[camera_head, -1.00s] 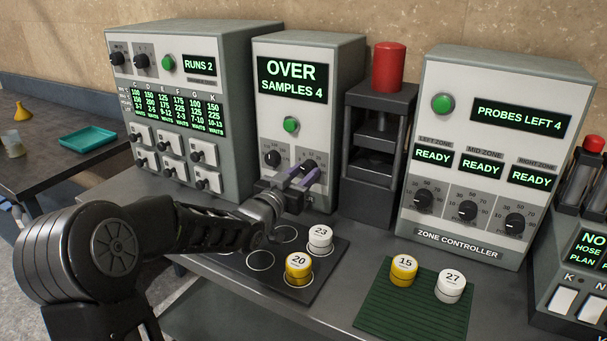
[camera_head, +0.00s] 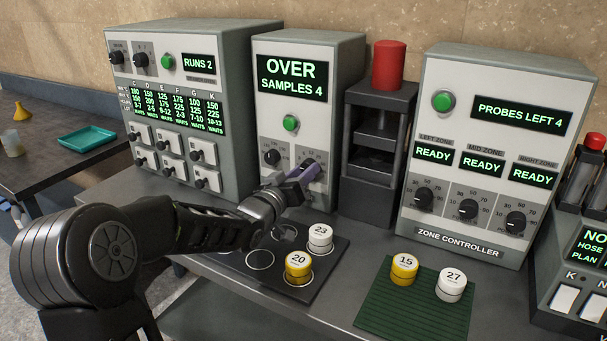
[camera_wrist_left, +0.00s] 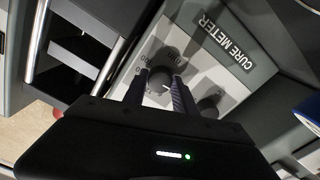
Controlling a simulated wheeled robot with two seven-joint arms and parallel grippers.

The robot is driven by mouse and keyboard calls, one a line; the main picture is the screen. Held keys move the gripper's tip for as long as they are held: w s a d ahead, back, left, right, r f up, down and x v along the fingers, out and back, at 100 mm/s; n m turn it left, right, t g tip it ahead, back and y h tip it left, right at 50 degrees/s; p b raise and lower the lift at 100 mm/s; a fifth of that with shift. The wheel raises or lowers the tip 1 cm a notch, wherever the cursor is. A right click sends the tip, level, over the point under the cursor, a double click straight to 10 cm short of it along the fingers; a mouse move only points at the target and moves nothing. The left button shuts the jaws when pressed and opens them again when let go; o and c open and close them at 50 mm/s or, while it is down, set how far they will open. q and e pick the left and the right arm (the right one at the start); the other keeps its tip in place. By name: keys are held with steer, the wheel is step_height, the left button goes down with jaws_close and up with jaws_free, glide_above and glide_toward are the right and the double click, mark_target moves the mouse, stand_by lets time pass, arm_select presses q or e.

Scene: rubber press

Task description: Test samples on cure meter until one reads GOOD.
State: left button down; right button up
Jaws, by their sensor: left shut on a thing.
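The cure meter (camera_head: 268,125) shows OVER and SAMPLES 4 on its screen, above a green button (camera_head: 291,123) and two dials. My left gripper (camera_head: 306,170) is shut on the right dial. In the left wrist view, its fingers (camera_wrist_left: 162,92) are either side of that dial's dark knob (camera_wrist_left: 161,79), with the CURE METER label (camera_wrist_left: 233,49) nearby. The white sample 23 (camera_head: 320,242) and yellow sample 20 (camera_head: 299,270) stand on a black tray with ringed places. Yellow sample 15 (camera_head: 404,271) and white sample 27 (camera_head: 451,287) stand on a green mat (camera_head: 385,312).
A press with a red top (camera_head: 389,65) stands right of the cure meter. The zone controller (camera_head: 425,90) reads PROBES LEFT 4 and READY three times. A panel reading RUNS 2 (camera_head: 198,62) stands at left. A teal tray (camera_head: 87,139) lies on the side table.

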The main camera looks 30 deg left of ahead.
arm_select(q)
steer(key=shift+n, duration=1.3)
steer(key=c, duration=1)
jaws_free()
steer(key=s, duration=0.8)
steer(key=shift+b, duration=0.35)
steer(key=shift+w, duration=0.1)
